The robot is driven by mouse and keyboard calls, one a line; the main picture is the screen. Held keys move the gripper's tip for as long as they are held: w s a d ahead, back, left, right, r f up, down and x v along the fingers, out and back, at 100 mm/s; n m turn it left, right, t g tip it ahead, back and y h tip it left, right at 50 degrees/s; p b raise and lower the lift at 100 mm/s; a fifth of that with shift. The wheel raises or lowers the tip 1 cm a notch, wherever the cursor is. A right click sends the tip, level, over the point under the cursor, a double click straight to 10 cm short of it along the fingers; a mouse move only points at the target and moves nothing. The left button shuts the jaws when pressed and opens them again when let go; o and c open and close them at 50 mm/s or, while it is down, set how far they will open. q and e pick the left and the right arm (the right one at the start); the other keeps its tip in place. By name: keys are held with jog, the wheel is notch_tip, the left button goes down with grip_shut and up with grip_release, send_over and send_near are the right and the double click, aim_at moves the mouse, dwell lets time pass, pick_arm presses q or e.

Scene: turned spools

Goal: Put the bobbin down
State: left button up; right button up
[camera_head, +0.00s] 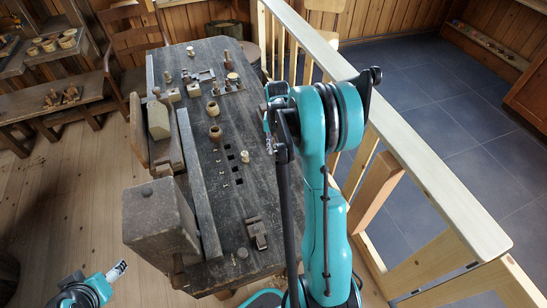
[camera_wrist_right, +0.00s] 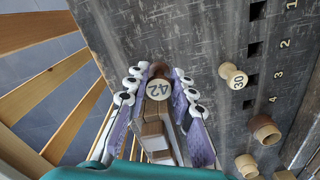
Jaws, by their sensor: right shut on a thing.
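My right gripper (camera_wrist_right: 160,105) is shut on a brown wooden bobbin with a pale round end marked 42 (camera_wrist_right: 158,89), in the right wrist view. The bobbin sits between the purple-padded fingers, near the edge of the dark workbench (camera_wrist_right: 205,35). I cannot tell whether it touches the bench. In the head view my right gripper (camera_head: 268,122) is mostly hidden by my teal arm, at the bench's right edge. A row of square holes (camera_wrist_right: 252,79) numbered 1 to 4 lies to the right of the bobbin. My left gripper (camera_head: 117,271) is at the lower left, away from the bench; its opening is unclear.
A pale spool marked 30 (camera_wrist_right: 236,78) stands beside the holes; it also shows in the head view (camera_head: 245,156). Brown cups (camera_head: 215,132) and other turned pieces stand farther along the bench. A wooden railing (camera_head: 400,140) runs along the right.

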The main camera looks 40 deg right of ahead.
jog(key=shift+s+a+f, duration=0.25)
jog(key=shift+a+f, duration=0.15)
jog(key=shift+a, duration=0.1)
jog(key=shift+f+b, duration=0.7)
jog(key=shift+f, duration=1.2)
jog(key=shift+f, duration=0.2)
jog(key=o, duration=0.8)
jog(key=shift+c, duration=0.2)
jog(key=shift+r, duration=0.1)
